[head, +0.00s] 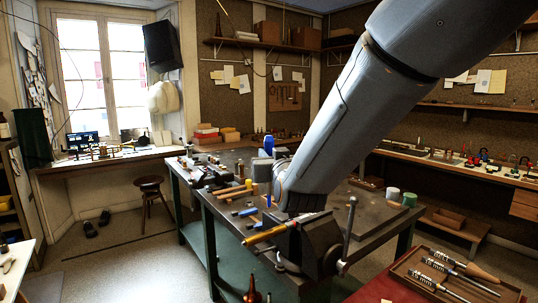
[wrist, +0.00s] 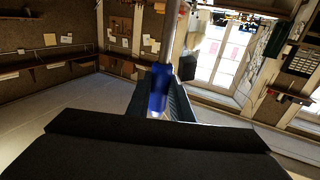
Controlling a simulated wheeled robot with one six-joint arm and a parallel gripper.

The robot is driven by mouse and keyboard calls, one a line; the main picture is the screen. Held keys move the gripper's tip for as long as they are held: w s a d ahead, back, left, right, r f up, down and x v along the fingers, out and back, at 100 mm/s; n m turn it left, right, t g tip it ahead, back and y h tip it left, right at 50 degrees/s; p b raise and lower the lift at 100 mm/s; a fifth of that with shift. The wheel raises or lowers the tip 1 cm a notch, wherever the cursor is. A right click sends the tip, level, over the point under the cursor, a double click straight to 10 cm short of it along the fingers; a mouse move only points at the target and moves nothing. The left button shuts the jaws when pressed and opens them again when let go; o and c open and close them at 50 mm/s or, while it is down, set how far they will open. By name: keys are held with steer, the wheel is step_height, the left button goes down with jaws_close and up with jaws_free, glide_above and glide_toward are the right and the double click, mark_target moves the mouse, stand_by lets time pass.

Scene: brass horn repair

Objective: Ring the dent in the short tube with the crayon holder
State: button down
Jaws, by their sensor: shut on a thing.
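My gripper (wrist: 160,103) is shut on a blue-bodied crayon holder (wrist: 157,90) in the wrist view. A pale grey rod runs up from between the fingers to the top edge. In the head view my arm hides part of the gripper (head: 268,166), and a blue end of the holder (head: 268,145) shows above it. The short tube (head: 265,235), brass-coloured, lies roughly level at the dark vise (head: 322,245), below and apart from the gripper. I cannot make out the dent, nor the holder's marking tip.
The dark workbench (head: 225,208) carries small wooden and blue pieces left of the vise. A green cup (head: 409,199) and a white cup (head: 392,193) stand at its right. A wooden tray (head: 405,270) with tools is at lower right. The left floor has a stool (head: 149,190).

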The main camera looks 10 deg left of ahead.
steer(key=shift+s+d, duration=0.1)
steer(key=shift+s+f, duration=0.1)
steer(key=shift+f+b, duration=2.35)
steer(key=shift+f, duration=0.4)
steer(key=shift+f+b, duration=0.65)
steer(key=shift+b, duration=0.15)
steer(key=shift+d+b, duration=0.35)
steer(key=shift+d, duration=0.05)
stand_by(0.4)
steer(key=shift+d, duration=0.15)
stand_by(0.5)
